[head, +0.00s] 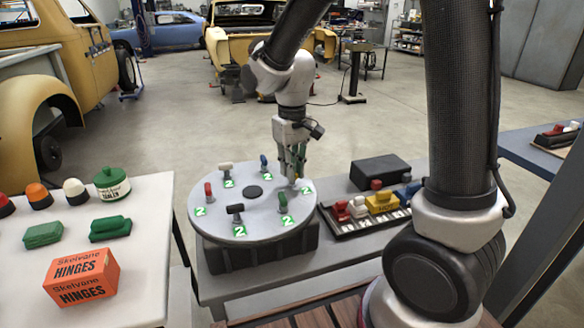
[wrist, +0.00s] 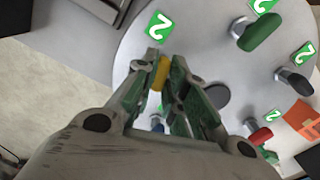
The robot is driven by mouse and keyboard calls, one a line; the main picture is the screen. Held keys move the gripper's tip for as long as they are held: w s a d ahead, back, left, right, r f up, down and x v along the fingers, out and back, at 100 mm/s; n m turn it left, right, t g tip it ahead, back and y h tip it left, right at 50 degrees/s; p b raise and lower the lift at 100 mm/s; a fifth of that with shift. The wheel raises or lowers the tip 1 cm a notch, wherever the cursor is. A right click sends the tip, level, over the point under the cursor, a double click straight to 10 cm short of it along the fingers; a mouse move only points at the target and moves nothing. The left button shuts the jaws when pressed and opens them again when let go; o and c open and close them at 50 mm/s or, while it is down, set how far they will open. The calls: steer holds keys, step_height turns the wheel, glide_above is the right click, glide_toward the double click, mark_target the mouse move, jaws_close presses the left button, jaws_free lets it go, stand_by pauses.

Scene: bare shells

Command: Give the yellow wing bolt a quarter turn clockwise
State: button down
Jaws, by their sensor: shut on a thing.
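The yellow wing bolt (wrist: 161,74) shows in the wrist view between my fingertips, with its lower part hidden by the fingers. My gripper (wrist: 160,80) is shut on it. In the head view my gripper (head: 294,172) stands over the right back edge of the round grey disc (head: 262,225), and its fingers mostly hide the yellow bolt there. Other wing bolts stand around the disc: green (head: 283,203), black (head: 236,213), red (head: 208,190), blue (head: 263,163) and a pale one (head: 226,168). Green labels marked 2 lie beside them.
A tray (head: 345,226) with red, yellow and blue parts sits right of the disc, with a black box (head: 380,171) behind it. The white table (head: 150,270) at left holds an orange hinges box (head: 82,277), a green tin (head: 112,184) and green blocks.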

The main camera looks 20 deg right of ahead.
steer(key=shift+m, duration=1.6)
steer(key=c, duration=1.5)
jaws_free()
steer(key=shift+o, duration=0.2)
step_height(320, 180, up, 12)
